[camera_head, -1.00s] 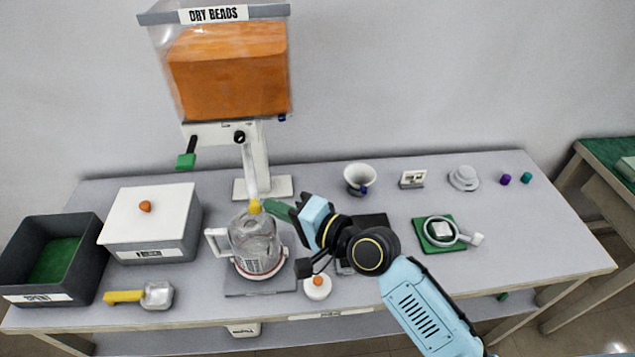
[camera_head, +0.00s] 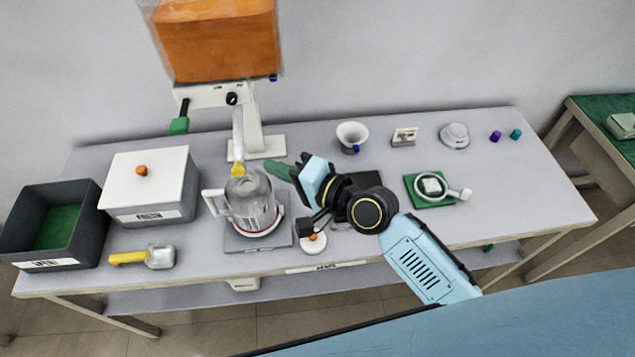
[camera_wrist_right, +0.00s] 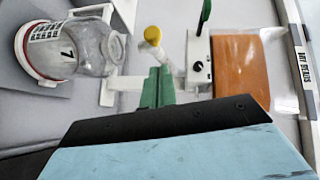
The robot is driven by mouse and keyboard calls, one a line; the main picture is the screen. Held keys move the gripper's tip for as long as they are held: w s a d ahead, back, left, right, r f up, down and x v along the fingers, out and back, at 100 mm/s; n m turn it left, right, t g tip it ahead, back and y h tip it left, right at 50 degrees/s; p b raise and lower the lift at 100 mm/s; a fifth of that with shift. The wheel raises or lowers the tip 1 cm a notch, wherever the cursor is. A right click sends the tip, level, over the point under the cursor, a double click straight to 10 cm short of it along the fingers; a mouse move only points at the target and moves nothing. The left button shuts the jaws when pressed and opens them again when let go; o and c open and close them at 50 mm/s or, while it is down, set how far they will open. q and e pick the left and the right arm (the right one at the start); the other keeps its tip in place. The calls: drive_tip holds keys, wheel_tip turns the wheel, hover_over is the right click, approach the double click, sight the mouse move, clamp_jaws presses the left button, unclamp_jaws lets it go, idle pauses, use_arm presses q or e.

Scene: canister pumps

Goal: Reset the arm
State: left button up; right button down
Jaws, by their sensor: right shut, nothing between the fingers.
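My right gripper (camera_head: 280,171) has slim green fingers. They are shut and empty, up and to the right of the clear jug in the head view. The fingers also show in the right wrist view (camera_wrist_right: 158,88). The clear jug (camera_head: 252,205) has a white handle and a red ring at its base, and stands on a grey plate under the dispenser. The dispenser's yellow-tipped spout (camera_head: 238,168) is just left of the fingertips, with a gap between. The orange-filled hopper (camera_head: 215,40) stands above. My left gripper is not in view.
A lidded white box (camera_head: 150,180), an open dark bin (camera_head: 88,232) and a yellow-handled scoop (camera_head: 158,257) are at the left. A white funnel (camera_head: 352,135) and a green pad (camera_head: 422,199) are at the right. A small white orange-topped piece (camera_head: 312,244) lies below my wrist.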

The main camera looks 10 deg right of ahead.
drive_tip(key=v, duration=1)
drive_tip(key=shift+s+a+b, duration=0.35)
drive_tip(key=shift+a, duration=0.1)
